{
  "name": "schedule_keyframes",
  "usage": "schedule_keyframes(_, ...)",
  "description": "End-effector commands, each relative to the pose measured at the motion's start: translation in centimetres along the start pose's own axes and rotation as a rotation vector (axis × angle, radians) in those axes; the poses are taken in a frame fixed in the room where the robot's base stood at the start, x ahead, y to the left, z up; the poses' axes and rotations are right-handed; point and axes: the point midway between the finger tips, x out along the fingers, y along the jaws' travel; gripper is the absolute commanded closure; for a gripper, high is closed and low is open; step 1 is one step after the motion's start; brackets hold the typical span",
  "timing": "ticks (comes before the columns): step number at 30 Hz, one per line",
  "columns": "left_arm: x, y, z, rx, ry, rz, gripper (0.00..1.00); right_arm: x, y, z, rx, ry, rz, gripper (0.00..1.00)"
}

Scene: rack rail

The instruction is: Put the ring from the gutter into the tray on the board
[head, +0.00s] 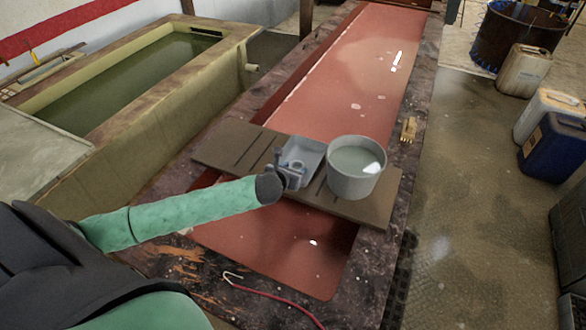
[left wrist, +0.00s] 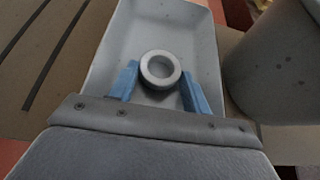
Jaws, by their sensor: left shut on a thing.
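My left gripper (head: 293,172) is over the near part of a small grey tray (head: 309,154) that lies on the brown board (head: 376,205). In the left wrist view, the blue fingers of the gripper (left wrist: 161,86) are closed on a pale grey ring (left wrist: 160,56). The ring is seen against the tray's floor (left wrist: 130,40), inside its walls; I cannot tell whether it touches the floor. In the head view the ring is hard to make out by the gripper. The board lies across the red gutter (head: 345,95). My right gripper is out of view.
A grey tub of liquid (head: 350,185) stands on the board close to the tray's right. A yellow brush-like thing (head: 409,130) lies on the gutter's right edge. A red hooked rod (head: 275,297) lies near the front. A water basin (head: 125,75) is at left.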

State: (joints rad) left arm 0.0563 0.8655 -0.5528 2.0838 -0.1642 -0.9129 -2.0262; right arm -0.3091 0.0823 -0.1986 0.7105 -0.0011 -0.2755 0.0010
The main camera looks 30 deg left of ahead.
Motion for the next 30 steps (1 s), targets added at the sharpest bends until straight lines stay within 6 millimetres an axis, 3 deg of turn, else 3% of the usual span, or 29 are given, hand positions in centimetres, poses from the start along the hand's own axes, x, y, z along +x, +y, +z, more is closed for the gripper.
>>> schedule_keyframes(4,0.1,0.0,-0.1,0.0,0.0,0.0,0.75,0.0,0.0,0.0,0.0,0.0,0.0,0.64)
schedule_keyframes(5,0.1,0.0,-0.1,0.0,0.0,0.0,0.48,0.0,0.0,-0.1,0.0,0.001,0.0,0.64)
schedule_keyframes(8,0.1,0.0,-0.1,0.0,0.0,0.0,0.3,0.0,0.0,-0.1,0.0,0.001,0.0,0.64)
schedule_keyframes(18,-0.1,0.0,0.1,0.0,-0.001,0.0,0.3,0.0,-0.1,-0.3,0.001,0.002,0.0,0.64)
schedule_keyframes(23,-1.5,0.1,-0.1,0.003,-0.002,-0.001,0.3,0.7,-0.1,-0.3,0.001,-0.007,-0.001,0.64)
schedule_keyframes(30,-5.7,0.0,-0.2,0.003,-0.002,-0.001,0.3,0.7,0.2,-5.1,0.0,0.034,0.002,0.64)
